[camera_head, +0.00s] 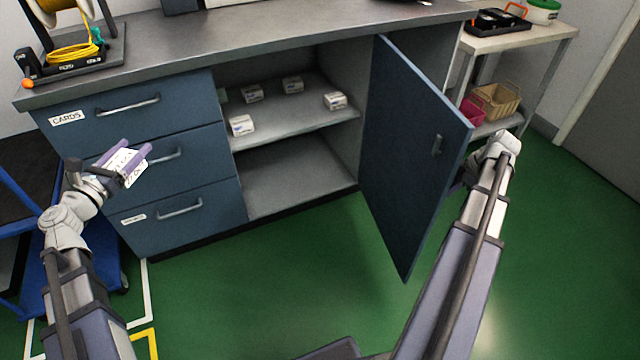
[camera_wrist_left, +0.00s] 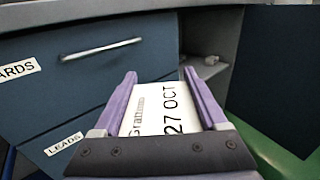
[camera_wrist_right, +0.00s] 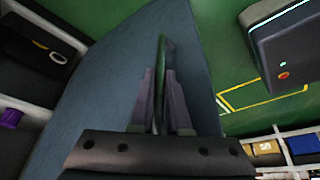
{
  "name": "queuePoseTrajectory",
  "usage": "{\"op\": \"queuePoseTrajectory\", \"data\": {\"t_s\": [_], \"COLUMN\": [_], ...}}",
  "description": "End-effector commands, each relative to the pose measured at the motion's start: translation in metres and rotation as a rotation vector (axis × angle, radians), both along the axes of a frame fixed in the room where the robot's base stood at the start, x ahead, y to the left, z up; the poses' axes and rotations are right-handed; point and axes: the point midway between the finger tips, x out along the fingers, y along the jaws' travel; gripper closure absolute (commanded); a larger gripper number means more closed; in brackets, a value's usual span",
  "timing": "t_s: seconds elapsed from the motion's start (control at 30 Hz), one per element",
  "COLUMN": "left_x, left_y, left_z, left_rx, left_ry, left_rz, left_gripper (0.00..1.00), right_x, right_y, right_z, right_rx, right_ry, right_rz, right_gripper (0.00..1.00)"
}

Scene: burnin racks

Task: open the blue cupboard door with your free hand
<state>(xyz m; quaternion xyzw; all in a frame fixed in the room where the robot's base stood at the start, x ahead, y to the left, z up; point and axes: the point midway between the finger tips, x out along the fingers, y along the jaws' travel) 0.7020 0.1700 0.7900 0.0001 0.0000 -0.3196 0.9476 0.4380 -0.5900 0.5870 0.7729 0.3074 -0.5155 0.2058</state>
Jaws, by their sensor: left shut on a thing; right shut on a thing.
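The blue cupboard door (camera_head: 412,150) stands wide open, swung out from the right side of the cupboard opening. My right gripper (camera_wrist_right: 160,85) is shut on the door's handle (camera_wrist_right: 162,55), a thin upright bar between its fingers. In the head view the door hides that gripper; only my right wrist shows beyond the door's free edge. My left gripper (camera_head: 125,158) is shut on a white labelled box (camera_wrist_left: 160,112) printed "27 OCT". It holds the box in front of the drawers. Inside the cupboard, several small white boxes (camera_head: 335,101) sit on the upper shelf (camera_head: 290,125).
The blue drawers (camera_head: 190,205) left of the opening are shut. The grey worktop (camera_head: 250,35) carries a cable reel (camera_head: 70,52) at left. A side table (camera_head: 525,38) with baskets stands right. A blue trolley (camera_head: 40,260) is at lower left. Green floor before the cupboard is clear.

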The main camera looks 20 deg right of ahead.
Motion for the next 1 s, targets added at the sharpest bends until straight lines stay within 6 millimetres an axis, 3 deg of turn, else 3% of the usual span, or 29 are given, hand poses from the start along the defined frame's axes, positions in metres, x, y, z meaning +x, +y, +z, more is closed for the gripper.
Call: {"op": "queuePoseTrajectory", "data": {"t_s": [0.03, 0.1, 0.4, 0.97, 1.0], "left_x": [0.0, 0.0, 0.0, 0.0, 0.0], "left_y": [0.0, 0.0, 0.0, 0.0, 0.0], "left_z": [0.0, 0.0, 0.0, 0.0, 0.0], "left_rx": [0.0, 0.0, 0.0, 0.0, 0.0], "left_ry": [0.0, 0.0, 0.0, 0.0, 0.0], "left_rz": [0.0, 0.0, 0.0, 0.0, 0.0], "left_gripper": [0.79, 0.79, 0.79, 0.79, 0.79], "right_x": [0.001, 0.001, 0.003, 0.004, 0.005], "right_y": [-0.022, -0.04, -0.087, -0.095, -0.095], "right_z": [0.0, 0.0, 0.0, 0.0, 0.0], "right_rx": [0.002, 0.001, 0.0, 0.0, 0.0], "right_ry": [0.005, 0.005, 0.004, 0.001, 0.001], "right_rz": [-0.006, -0.004, -0.003, -0.002, -0.002], "right_gripper": [1.0, 1.0, 1.0, 1.0, 0.82]}}
